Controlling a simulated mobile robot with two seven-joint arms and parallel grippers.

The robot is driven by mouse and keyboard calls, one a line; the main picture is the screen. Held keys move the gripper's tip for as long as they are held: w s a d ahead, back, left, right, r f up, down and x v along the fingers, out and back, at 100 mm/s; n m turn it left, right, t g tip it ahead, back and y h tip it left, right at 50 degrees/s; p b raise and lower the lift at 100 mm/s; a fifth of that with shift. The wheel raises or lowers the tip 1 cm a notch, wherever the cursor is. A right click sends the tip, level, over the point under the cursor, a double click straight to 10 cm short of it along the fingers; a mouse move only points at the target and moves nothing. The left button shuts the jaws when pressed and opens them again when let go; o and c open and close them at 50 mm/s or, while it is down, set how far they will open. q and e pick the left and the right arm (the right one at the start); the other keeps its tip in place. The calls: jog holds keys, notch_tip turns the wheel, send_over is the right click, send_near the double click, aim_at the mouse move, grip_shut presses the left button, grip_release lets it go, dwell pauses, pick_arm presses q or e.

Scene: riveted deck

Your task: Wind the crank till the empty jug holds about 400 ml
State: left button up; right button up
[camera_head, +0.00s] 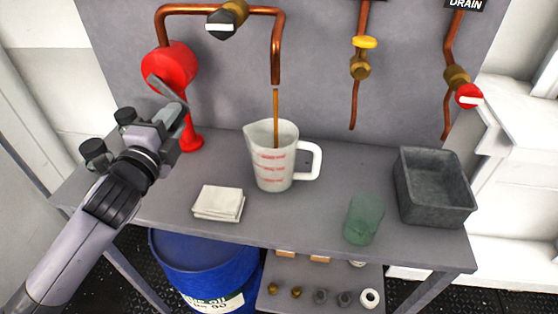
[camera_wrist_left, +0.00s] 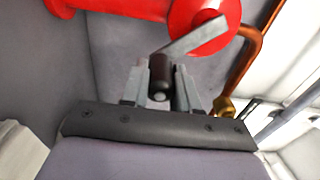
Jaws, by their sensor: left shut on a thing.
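The red pump (camera_head: 168,68) stands at the back left of the bench, with a grey crank arm (camera_head: 166,92) on its front. My left gripper (camera_head: 176,112) is at the crank. In the left wrist view its two fingers (camera_wrist_left: 160,88) are shut on the crank's dark handle (camera_wrist_left: 158,72); the crank arm (camera_wrist_left: 196,36) runs up right from there. A white translucent jug (camera_head: 270,170) with red marks stands upright under the copper spout (camera_head: 276,66). A thin brown stream (camera_head: 276,112) falls into it. I cannot make out the liquid level. My right gripper is not in view.
A folded white cloth (camera_head: 218,202) lies left of the jug. A green glass (camera_head: 362,218) and a grey bin (camera_head: 435,188) stand to the right. A yellow-handled valve (camera_head: 362,52) and a red-handled drain valve (camera_head: 462,86) hang behind. A blue drum (camera_head: 205,265) is below.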

pick_arm(q)
jog(key=shift+a+f, duration=1)
jog(key=shift+a, duration=2.2)
jog(key=w+a+r+p, duration=0.1)
jog(key=a+r+p, duration=0.5)
jog(key=r+p, duration=0.1)
jog(key=shift+s+d+r+b, duration=0.15)
jog(key=shift+d+r, duration=0.75)
jog(key=shift+d, duration=1.3)
jog(key=shift+s+d+r+b, duration=0.15)
jog(key=shift+d+r, duration=0.75)
jog(key=shift+d, duration=1.35)
jog(key=shift+s+d+r+b, duration=0.15)
jog(key=shift+d+r, duration=0.75)
jog(key=shift+d, duration=1.3)
jog(key=shift+f, duration=0.15)
